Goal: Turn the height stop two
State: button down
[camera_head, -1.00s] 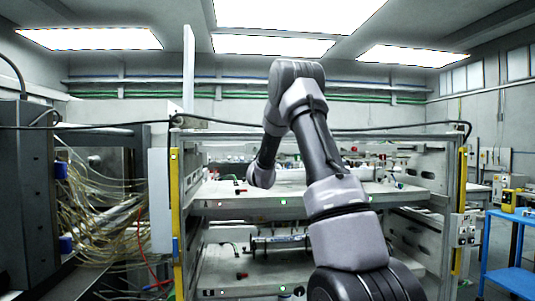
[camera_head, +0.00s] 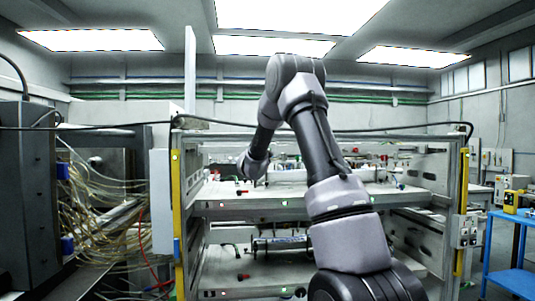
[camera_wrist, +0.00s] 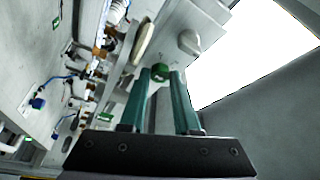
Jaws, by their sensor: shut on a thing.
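My gripper (camera_wrist: 161,73) shows in the wrist view as two teal fingers reaching up toward a pale machine panel. The fingers are shut on a small green round knob (camera_wrist: 160,71) between their tips. I cannot read any label that tells whether this knob is height stop two. A beige oval handle (camera_wrist: 143,43) is just above and left. In the head view my arm reaches into the rack's upper level, and its fingers are too small or hidden to make out.
The metal rack (camera_head: 330,205) has shelves and yellow side posts. Cables hang at its left. A blue cart (camera_head: 515,245) stands at the right. In the wrist view, brass fittings and blue connectors (camera_wrist: 38,103) crowd the left, with open grey space at the right.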

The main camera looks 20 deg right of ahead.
dwell(0.3)
jog(key=c, duration=0.6)
grip_release()
jog(key=v, duration=1.1)
jog(key=shift+w, duration=0.1)
